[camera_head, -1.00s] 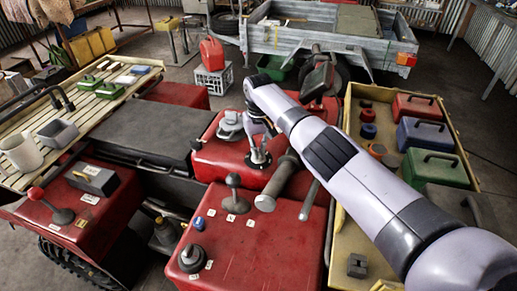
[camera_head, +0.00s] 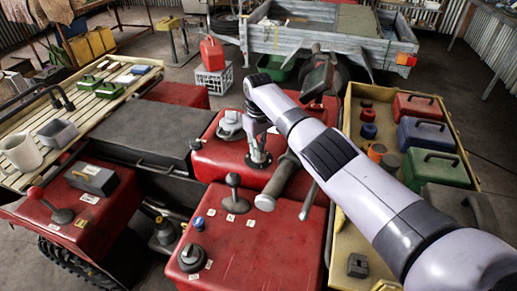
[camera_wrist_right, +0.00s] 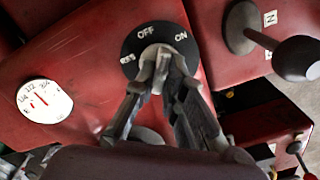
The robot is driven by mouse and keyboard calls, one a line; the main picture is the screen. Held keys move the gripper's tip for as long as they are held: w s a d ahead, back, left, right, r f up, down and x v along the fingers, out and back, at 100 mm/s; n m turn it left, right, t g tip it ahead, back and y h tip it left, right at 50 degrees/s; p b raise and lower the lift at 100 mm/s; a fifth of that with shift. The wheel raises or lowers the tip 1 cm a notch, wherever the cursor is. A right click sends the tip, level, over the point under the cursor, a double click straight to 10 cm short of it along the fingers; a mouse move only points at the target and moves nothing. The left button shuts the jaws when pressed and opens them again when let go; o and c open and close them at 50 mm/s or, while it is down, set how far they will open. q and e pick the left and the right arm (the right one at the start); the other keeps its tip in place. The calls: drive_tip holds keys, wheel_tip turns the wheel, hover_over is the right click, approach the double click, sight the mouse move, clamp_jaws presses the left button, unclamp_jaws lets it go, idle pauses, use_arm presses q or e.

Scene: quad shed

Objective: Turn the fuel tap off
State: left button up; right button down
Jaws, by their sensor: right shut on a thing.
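The fuel tap (camera_wrist_right: 133,47) is a round black dial with white OFF, ON and RES marks and a light grey knob at its centre, set on a red panel. In the right wrist view my right gripper (camera_wrist_right: 163,72) is shut on that knob, its two dark fingers reaching up from below. The fingers cover much of the knob, so I cannot tell which mark it points to. In the head view my right gripper (camera_head: 259,150) points down onto the red bodywork, mostly hiding the tap. My left gripper is not in view.
A white gauge (camera_wrist_right: 44,100) lies left of the tap in the wrist view. A dark ball-topped lever marked N (camera_wrist_right: 265,40) stands to the right. In the head view a handlebar grip (camera_head: 279,181) and a lever (camera_head: 233,190) stand close in front of my right gripper.

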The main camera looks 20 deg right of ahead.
drive_tip(key=n, duration=0.7)
drive_tip(key=shift+r, duration=0.1)
idle(0.5)
drive_tip(key=c, duration=1.7)
unclamp_jaws()
drive_tip(key=shift+o, duration=0.2)
wheel_tip(320, 180, up, 12)
